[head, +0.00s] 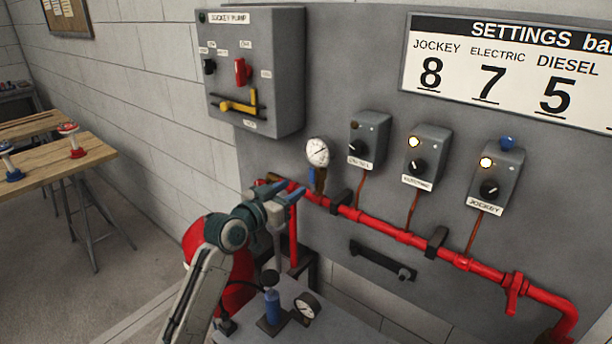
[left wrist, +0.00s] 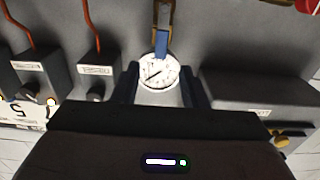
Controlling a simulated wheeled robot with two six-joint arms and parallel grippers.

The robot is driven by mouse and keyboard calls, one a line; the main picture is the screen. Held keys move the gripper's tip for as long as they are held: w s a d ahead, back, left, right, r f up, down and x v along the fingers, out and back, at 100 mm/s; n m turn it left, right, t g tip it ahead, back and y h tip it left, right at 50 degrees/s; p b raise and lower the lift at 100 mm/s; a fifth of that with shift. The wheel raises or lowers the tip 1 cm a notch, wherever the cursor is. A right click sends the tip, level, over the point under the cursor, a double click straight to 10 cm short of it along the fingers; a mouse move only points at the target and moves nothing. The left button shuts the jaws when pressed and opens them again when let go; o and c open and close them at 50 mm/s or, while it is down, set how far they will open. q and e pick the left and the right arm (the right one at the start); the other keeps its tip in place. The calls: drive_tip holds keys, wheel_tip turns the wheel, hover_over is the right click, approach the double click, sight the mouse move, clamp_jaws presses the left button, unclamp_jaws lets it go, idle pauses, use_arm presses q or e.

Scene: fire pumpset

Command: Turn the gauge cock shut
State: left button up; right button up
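The gauge cock shows as a blue lever (head: 311,178) on a brass stem just below the round white pressure gauge (head: 317,151), above the red pipe. In the left wrist view, which is upside down, the blue lever (left wrist: 161,44) lies in line with the brass stem (left wrist: 163,14), beside the gauge face (left wrist: 158,73). My left gripper (head: 285,188) is left of and a little below the lever in the head view, apart from it. Its fingers (left wrist: 160,80) are spread with nothing held between them. My right gripper is not in view.
The red pipe (head: 375,220) runs along the wall panel with black brackets. Grey control boxes (head: 369,140) stand right of the gauge, and the jockey pump cabinet (head: 255,70) is above left. A small bench (head: 330,322) with a second gauge (head: 306,308) is below.

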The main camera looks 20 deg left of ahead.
sight(311, 176)
use_arm(q)
drive_tip(key=p+x, duration=0.1)
drive_tip(key=x, duration=0.5)
drive_tip(key=shift+w+p, duration=0.25)
drive_tip(key=shift+p, duration=0.15)
drive_tip(key=shift+w+f, duration=0.15)
drive_tip(key=shift+w, duration=0.35)
drive_tip(key=shift+s, duration=0.1)
clamp_jaws()
